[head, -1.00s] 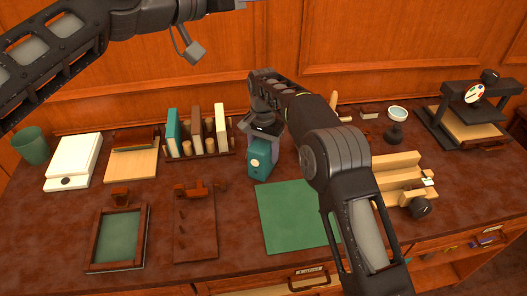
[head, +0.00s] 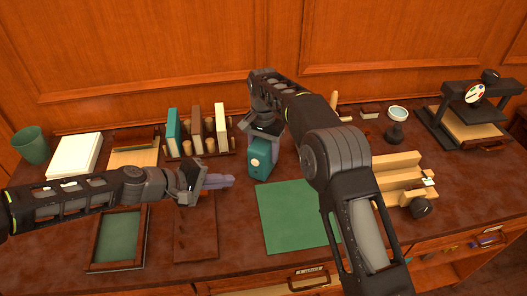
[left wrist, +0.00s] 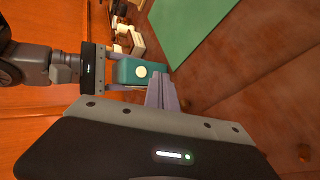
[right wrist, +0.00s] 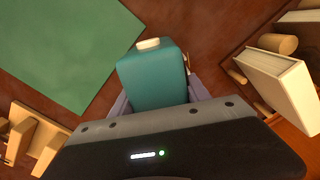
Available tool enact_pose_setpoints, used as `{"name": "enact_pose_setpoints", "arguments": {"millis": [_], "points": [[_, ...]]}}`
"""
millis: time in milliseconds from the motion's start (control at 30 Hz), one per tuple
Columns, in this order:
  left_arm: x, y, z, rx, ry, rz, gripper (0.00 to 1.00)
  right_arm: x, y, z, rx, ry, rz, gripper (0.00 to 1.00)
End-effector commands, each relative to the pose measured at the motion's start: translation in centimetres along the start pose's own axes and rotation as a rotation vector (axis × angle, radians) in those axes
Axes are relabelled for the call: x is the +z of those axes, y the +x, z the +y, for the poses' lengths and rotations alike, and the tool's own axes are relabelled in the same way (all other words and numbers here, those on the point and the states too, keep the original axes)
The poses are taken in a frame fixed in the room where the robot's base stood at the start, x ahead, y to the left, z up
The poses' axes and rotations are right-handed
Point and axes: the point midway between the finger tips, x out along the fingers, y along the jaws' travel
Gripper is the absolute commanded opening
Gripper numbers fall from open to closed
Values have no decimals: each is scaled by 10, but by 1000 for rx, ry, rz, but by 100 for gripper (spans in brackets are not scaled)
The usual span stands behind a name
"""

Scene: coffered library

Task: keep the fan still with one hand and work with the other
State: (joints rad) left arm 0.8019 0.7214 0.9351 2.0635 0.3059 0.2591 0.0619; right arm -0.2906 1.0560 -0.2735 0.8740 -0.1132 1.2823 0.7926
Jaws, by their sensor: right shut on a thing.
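A teal box-shaped thing with a round cream knob, which I take for the fan (head: 260,158), stands upright on the desk behind the green mat. My right gripper (head: 264,138) is shut on it from behind; in the right wrist view its fingers sit on either side of the teal body (right wrist: 155,80). My left gripper (head: 228,182) is low over the desk, left of the fan and apart from it, fingers together and empty. In the left wrist view the fan (left wrist: 140,72) shows just beyond the left fingertips (left wrist: 162,80), its knob facing the camera.
The green mat (head: 295,215) is clear. Behind my left gripper stands a rack with books (head: 196,130). A wooden stepped block (head: 398,170) and a press (head: 470,110) are at right. A framed green tray (head: 117,238) and a brown board (head: 195,240) lie under my left arm.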

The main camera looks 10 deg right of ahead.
Motion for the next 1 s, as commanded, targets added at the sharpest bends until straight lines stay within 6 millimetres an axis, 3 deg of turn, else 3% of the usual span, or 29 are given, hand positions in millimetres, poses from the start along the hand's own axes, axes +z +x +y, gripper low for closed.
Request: {"name": "enact_pose_setpoints", "arguments": {"millis": [100,267,667,1000], "points": [[18,10,-17,-22,12,-31,0,0,0,0,0,0,0,3],[26,14,-24,-31,21,-44,0,0,0,0,0,0,0,3],[24,16,-22,-31,23,-44,0,0,0,0,0,0,0,3],[10,39,-6,-30,24,-44,0,0,0,0,0,0,1,3]]}}
